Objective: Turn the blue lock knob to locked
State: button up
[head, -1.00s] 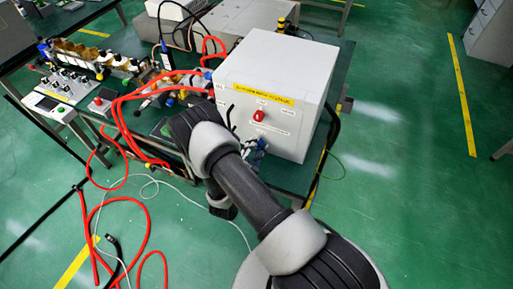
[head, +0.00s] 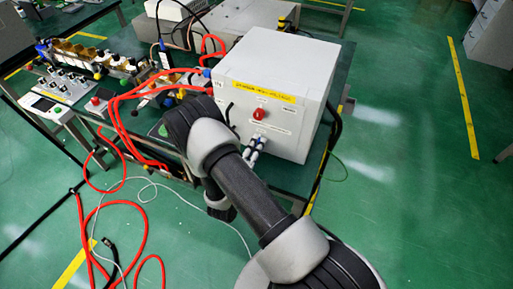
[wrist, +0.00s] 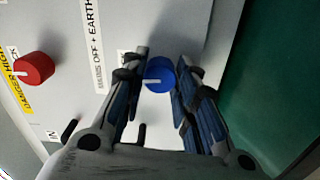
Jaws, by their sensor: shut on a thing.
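The blue lock knob (wrist: 160,75) is a round knob on the white panel in the wrist view. Its white mark runs roughly sideways, toward the left finger. My gripper (wrist: 160,85) is shut on the knob, with one dark finger at its left and one at its right.
A red knob (wrist: 33,69) sits left of the blue one; it also shows in the head view (head: 259,113). Red cables (head: 130,98) run left of my arm. Green floor (head: 400,200) is clear at right.

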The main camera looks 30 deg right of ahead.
jog(key=shift+m, duration=0.6)
jog(key=o, duration=1)
jog(key=shift+o, duration=0.2)
jog(key=v, duration=1.2)
jog(key=shift+r, duration=0.1)
